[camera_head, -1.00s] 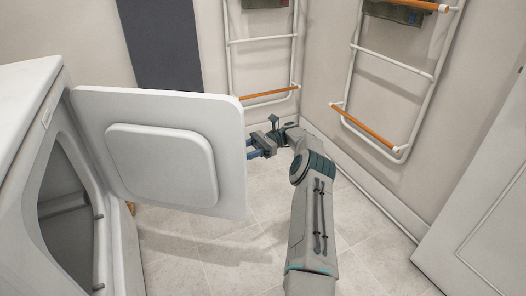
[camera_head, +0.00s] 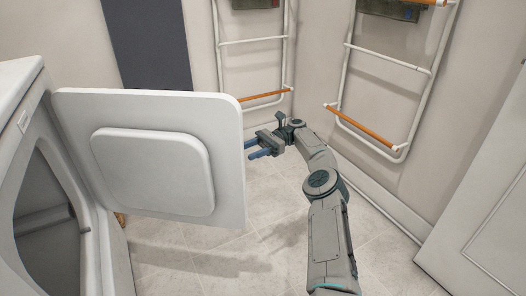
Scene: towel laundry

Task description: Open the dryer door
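The dryer (camera_head: 22,82) stands at the left edge, white, with its dark round opening (camera_head: 45,215) in view. Its white door (camera_head: 222,160) is swung wide open, standing out from the front with its raised inner panel facing me. My gripper (camera_head: 250,149) is just right of the door's free edge, with its blue fingers pointing left toward it. The two fingers are apart with nothing visible between them. A small gap shows between the fingers and the door edge.
Two white towel racks with orange bars (camera_head: 262,98) (camera_head: 362,126) hang on the back and right walls, with dark towels at the top. A white door or panel (camera_head: 480,215) stands at the right. The tiled floor (camera_head: 200,262) between is clear.

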